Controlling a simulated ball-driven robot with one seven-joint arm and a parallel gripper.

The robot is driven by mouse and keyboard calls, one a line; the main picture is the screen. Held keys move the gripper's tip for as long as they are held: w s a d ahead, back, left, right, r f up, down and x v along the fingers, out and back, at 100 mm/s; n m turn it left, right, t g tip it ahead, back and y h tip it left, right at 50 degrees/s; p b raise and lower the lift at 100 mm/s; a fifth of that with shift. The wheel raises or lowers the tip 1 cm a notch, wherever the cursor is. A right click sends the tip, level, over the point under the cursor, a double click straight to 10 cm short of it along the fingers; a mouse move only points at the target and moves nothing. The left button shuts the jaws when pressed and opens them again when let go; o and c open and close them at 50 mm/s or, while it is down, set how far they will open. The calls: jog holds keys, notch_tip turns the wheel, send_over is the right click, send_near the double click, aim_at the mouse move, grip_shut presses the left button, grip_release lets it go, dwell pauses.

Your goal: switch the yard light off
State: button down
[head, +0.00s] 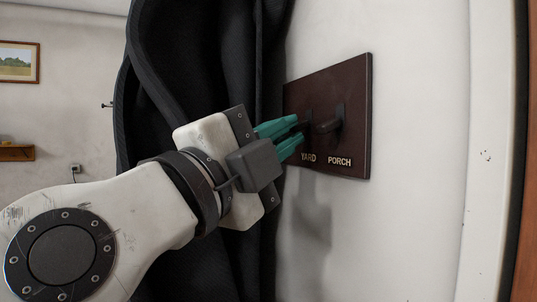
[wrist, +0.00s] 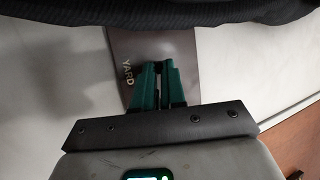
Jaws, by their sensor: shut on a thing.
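A dark brown switch plate (head: 355,100) is fixed to the white wall, with the labels YARD and PORCH along its lower part. It also shows in the wrist view (wrist: 185,45). My gripper (head: 300,128), with green fingers, is at the left half of the plate, above the YARD label. It is shut on the yard switch lever, which the fingers mostly hide, so I cannot tell its position. The porch switch lever (head: 326,126) sticks out from the plate just right of my fingertips. In the wrist view the gripper (wrist: 159,66) is beside the YARD lettering.
A black hanging cloth (head: 165,60) is close behind and left of my gripper, and its edge crosses the top of the wrist view. A white door frame (head: 490,150) stands to the right. The wall below the plate is clear.

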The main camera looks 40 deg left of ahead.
jog(key=shift+w+d+t+b, duration=0.1)
jog(key=shift+t+b, duration=0.2)
jog(key=shift+b, duration=0.1)
jog(key=c, duration=1.5)
grip_release()
jog(key=shift+w, duration=0.1)
jog(key=shift+s+f, duration=0.2)
jog(key=shift+s, duration=0.1)
jog(key=v, duration=1)
jog(key=shift+s+r+b, duration=0.1)
jog(key=shift+s+b, duration=0.1)
jog(key=shift+b, duration=0.2)
jog(key=shift+s, duration=0.1)
